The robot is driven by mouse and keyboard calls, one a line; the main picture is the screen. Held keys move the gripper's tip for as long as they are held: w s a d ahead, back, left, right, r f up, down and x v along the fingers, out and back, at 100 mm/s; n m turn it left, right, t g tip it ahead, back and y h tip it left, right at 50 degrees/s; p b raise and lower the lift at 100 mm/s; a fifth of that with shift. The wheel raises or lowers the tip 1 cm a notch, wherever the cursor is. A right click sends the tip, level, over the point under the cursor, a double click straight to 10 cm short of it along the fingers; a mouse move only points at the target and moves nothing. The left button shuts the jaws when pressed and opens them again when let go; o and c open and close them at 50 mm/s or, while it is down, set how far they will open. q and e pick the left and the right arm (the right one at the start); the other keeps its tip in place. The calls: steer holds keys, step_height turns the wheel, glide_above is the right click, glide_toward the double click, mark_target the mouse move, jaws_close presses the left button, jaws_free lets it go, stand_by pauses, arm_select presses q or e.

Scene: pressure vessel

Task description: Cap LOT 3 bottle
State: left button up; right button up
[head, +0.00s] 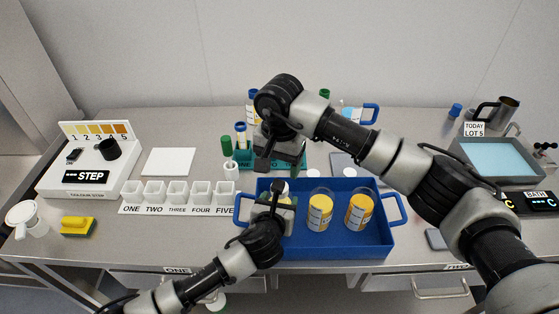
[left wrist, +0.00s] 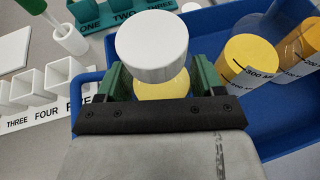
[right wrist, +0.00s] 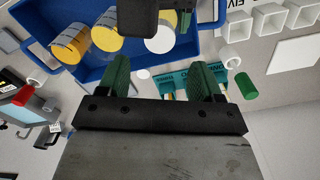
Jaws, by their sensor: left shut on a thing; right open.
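My left gripper (head: 276,193) is shut on a bottle of yellow liquid (left wrist: 165,86) at the left end of the blue tray (head: 340,247). A white cap (left wrist: 152,45) is at the top of this bottle; I cannot tell whether it is fully seated. The cap also shows in the right wrist view (right wrist: 160,38). The held bottle's label is hidden. My right gripper (head: 285,166) is open and empty, above the tray's back left edge; its fingers also show in the right wrist view (right wrist: 162,75). A sign (head: 474,129) reads TODAY LOT 5.
Two more bottles of yellow liquid (head: 320,210) (head: 359,211) stand in the tray, right of my left gripper. A green tube rack (head: 243,158) stands behind it. Labelled white cups (head: 177,191) stand left of the tray. A water bath (head: 498,158) is at the right.

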step_height(320, 180, down, 8)
steer(key=shift+r, duration=0.25)
steer(key=shift+c, duration=0.3)
steer(key=c, duration=0.9)
steer(key=m, duration=0.3)
steer(key=o, duration=1)
steer(key=shift+r, duration=0.1)
